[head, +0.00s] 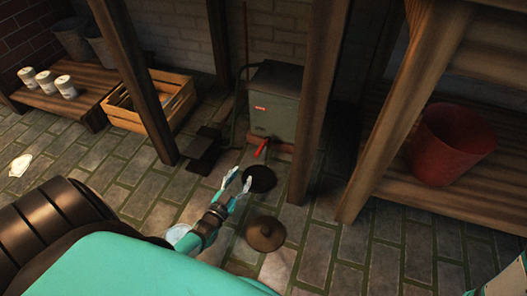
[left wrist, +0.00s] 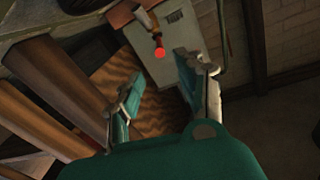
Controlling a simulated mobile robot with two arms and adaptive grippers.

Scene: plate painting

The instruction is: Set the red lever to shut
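The red lever (head: 262,147) sticks out low on the front of a grey metal box (head: 272,98) that stands between wooden posts. My left gripper (head: 241,177) is open and empty, in front of and below the lever in the head view. In the left wrist view, the lever's round red end (left wrist: 160,52) shows just beyond the gap between the spread fingertips (left wrist: 159,66); they seem apart from it. The grey box also shows there (left wrist: 179,40). My right gripper is not in view.
Wooden posts (head: 314,110) flank the box. A dark round opening (head: 260,180) and a brown lid (head: 266,233) are on the tiled floor below. A red bucket (head: 451,145) stands on the right shelf; a wooden crate (head: 123,116) is at left.

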